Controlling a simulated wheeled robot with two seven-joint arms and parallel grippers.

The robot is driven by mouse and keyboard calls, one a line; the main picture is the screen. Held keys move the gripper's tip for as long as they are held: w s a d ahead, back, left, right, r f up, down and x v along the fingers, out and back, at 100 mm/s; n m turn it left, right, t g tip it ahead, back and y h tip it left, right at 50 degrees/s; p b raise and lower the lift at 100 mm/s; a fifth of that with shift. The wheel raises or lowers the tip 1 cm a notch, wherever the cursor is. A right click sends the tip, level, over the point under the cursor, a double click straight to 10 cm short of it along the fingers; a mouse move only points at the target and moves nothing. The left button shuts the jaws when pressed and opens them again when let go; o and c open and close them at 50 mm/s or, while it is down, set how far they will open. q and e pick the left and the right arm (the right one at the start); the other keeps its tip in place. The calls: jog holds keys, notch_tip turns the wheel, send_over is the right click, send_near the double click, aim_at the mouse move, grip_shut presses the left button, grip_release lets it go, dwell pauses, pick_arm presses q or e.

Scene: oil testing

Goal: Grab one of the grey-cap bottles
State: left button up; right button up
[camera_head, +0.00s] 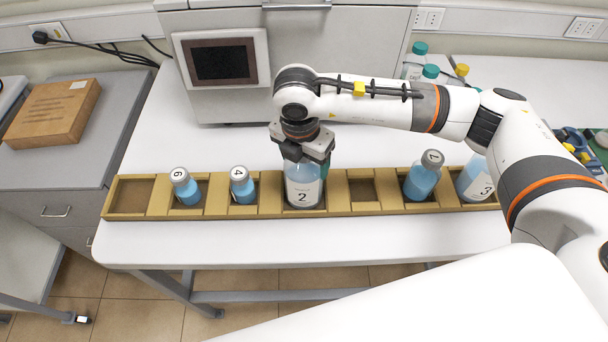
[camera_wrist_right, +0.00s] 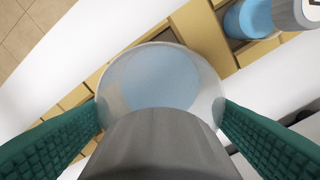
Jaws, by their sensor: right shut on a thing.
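The bottle labelled 2 (camera_head: 303,188) is large, clear and pale blue. It stands in a compartment of the cardboard rack (camera_head: 333,195), and its cap is hidden by my gripper in the head view. In the right wrist view its grey cap (camera_wrist_right: 165,145) is in front, with the round shoulder (camera_wrist_right: 160,75) below it. My right gripper (camera_head: 305,158) points down over this bottle, its green fingers shut on it from both sides. Other grey-cap bottles are bottle 6 (camera_head: 187,190), bottle 4 (camera_head: 243,188) and bottle 1 (camera_head: 420,182). Bottle 3 (camera_head: 468,178) is partly hidden by my arm. My left gripper is not in view.
Rack compartments at the far left and right of bottle 2 are empty. A grey machine with a screen (camera_head: 222,61) stands behind. Teal-cap bottles (camera_head: 414,63) stand at the back right. The white table's front strip is clear.

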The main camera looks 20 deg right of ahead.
jog(key=shift+c, duration=1.3)
jog(key=shift+r, duration=0.15)
